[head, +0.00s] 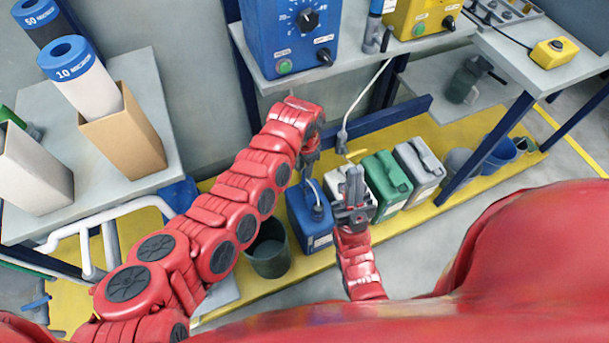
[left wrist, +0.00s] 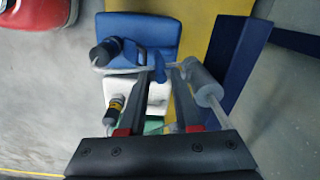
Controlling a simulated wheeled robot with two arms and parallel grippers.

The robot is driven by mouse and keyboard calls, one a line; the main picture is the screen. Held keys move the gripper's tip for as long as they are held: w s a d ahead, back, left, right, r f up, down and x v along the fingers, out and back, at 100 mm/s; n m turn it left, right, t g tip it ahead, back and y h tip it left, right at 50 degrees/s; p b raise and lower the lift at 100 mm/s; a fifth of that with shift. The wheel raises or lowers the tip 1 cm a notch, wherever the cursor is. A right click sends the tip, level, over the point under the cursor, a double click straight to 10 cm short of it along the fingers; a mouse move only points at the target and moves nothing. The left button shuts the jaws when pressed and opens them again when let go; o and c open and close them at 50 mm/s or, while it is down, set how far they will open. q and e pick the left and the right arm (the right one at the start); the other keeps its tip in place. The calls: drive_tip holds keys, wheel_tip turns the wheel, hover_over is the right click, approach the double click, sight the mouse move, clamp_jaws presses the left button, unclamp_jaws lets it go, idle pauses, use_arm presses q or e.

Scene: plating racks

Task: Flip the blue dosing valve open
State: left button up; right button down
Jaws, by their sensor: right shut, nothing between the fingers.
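A small blue lever (left wrist: 160,65), which looks like the handle of the dosing valve, shows close to my left fingertips in the left wrist view. A pale pipe and a grey cylinder (left wrist: 205,85) lie beside it. My left gripper (left wrist: 170,72) has its fingers apart around or just in front of the lever; I cannot tell whether they touch it. In the head view my left gripper (head: 309,165) points down above the blue canister (head: 303,232), and the valve is not clearly visible there. My right gripper (head: 354,178) is shut and empty, pointing up in front of the canisters.
White, green (head: 387,184) and grey canisters (head: 420,172) stand in a row on the yellow floor strip. A dark bucket (head: 268,252) stands left of them. A pale hose (head: 366,98) hangs from the bench above. A blue control box (head: 290,35) sits on the bench.

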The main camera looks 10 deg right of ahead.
sight(304, 178)
use_arm(q)
wheel_tip(304, 178, down, 4)
drive_tip(key=shift+f+b, duration=0.1)
drive_tip(key=shift+b, duration=0.4)
drive_tip(key=shift+w, duration=0.1)
clamp_jaws()
